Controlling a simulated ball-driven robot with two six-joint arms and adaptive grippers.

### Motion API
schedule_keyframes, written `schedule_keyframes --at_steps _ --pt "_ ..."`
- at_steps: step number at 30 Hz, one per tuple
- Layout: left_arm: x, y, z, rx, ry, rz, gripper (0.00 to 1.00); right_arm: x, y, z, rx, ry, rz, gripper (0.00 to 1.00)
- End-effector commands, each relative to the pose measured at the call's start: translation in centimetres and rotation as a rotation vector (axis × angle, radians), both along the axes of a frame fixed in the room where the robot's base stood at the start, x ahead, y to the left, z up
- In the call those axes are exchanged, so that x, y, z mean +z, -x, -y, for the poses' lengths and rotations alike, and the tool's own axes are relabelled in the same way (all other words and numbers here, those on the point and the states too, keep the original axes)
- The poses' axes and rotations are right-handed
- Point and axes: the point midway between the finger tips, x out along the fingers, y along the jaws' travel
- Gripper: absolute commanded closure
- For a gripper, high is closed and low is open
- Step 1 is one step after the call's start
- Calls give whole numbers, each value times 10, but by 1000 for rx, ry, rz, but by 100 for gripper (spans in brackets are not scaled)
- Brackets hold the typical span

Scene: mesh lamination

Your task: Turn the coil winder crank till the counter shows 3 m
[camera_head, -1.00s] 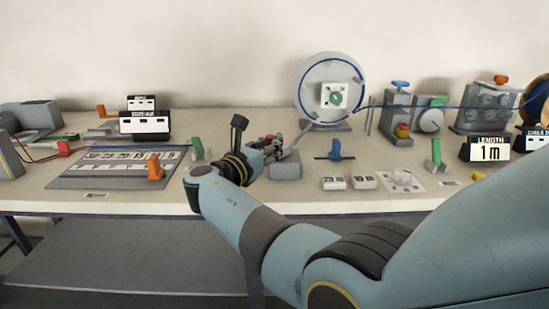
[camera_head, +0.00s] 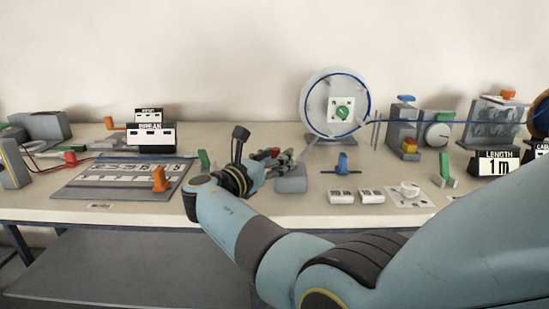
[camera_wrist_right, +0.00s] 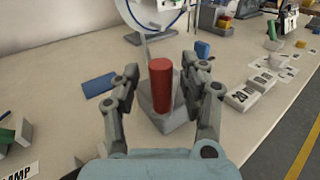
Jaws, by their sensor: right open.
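The coil winder's pale disc (camera_head: 316,104) with a blue rim stands upright at the back of the table. A grey crank arm runs from near it to a grey block (camera_head: 291,182). My right gripper (camera_wrist_right: 160,72) is open, with one finger on each side of the handle; contact is not clear. In the head view my right gripper (camera_head: 279,158) partly hides the handle. The length counter (camera_head: 497,163) reads 1 m. My left gripper is out of view.
A blue-handled part (camera_head: 342,163) and two small white labelled blocks (camera_head: 371,196) lie right of the crank. A blue line runs from the disc past grey devices (camera_head: 404,128). A dark board (camera_head: 115,176) with an orange handle (camera_head: 160,179) lies left.

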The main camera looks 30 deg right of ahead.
Motion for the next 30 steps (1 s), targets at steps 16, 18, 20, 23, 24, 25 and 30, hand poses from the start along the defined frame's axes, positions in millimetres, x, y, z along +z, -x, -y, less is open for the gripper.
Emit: schedule_keyframes --at_steps 16,18,20,23,24,25,30 --pt "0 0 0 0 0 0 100 60 0 0 0 -1 7 56" --pt "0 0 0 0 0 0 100 72 0 0 0 -1 6 56" --pt "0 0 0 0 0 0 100 82 -1 0 0 -1 5 56" --pt "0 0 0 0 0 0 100 94 -1 0 0 0 3 56" --pt "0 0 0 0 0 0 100 96 -1 0 0 1 1 56" --pt "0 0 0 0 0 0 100 98 -1 0 0 1 1 56" --pt "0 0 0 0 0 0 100 100 0 0 0 0 0 56"
